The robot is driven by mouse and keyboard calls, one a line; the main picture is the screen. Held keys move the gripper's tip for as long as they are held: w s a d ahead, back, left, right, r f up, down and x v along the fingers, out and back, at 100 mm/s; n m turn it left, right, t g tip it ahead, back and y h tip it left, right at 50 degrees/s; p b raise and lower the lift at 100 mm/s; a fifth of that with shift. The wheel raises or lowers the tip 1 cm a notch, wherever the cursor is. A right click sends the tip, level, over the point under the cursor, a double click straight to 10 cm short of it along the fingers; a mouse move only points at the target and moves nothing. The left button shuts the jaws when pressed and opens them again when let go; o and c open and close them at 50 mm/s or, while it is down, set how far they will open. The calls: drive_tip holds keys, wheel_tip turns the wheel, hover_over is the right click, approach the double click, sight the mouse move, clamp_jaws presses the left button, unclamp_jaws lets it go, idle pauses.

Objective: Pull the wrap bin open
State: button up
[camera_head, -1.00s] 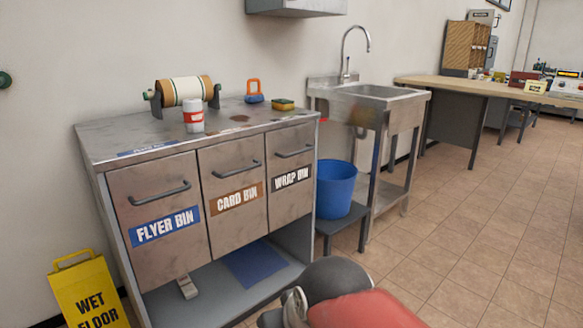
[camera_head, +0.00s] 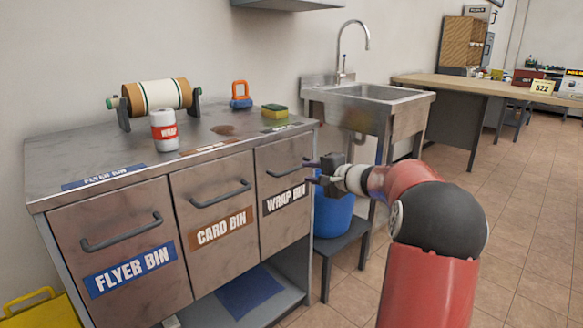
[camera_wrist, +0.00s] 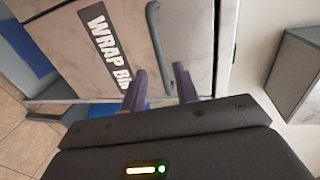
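The wrap bin (camera_head: 282,215) is the rightmost of the metal cabinet's bin fronts, with a black label; its front sits flush, closed. Its dark bar handle (camera_head: 287,171) is partly hidden near my fingers in the head view. In the wrist view the handle (camera_wrist: 154,35) runs up and down the picture, beside the label (camera_wrist: 108,45). My gripper (camera_head: 311,171) is at the right of the bin front. In the wrist view my gripper (camera_wrist: 159,78) has its two fingers apart and empty, with the handle's end ahead between them. I cannot tell whether they touch it.
The card bin (camera_head: 221,205) and flyer bin (camera_head: 120,250) are left of it, both closed. A paper roll (camera_head: 158,95), white can (camera_head: 165,131), orange-and-blue object (camera_head: 240,95) and sponge (camera_head: 274,111) stand on top. A blue bucket (camera_head: 333,218) and sink (camera_head: 370,95) are to the right.

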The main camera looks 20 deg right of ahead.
sight(295, 170)
drive_tip(key=p+x, duration=0.1)
drive_tip(key=x, duration=0.6)
drive_tip(key=shift+w+a, duration=0.15)
drive_tip(key=shift+w, duration=0.1)
clamp_jaws()
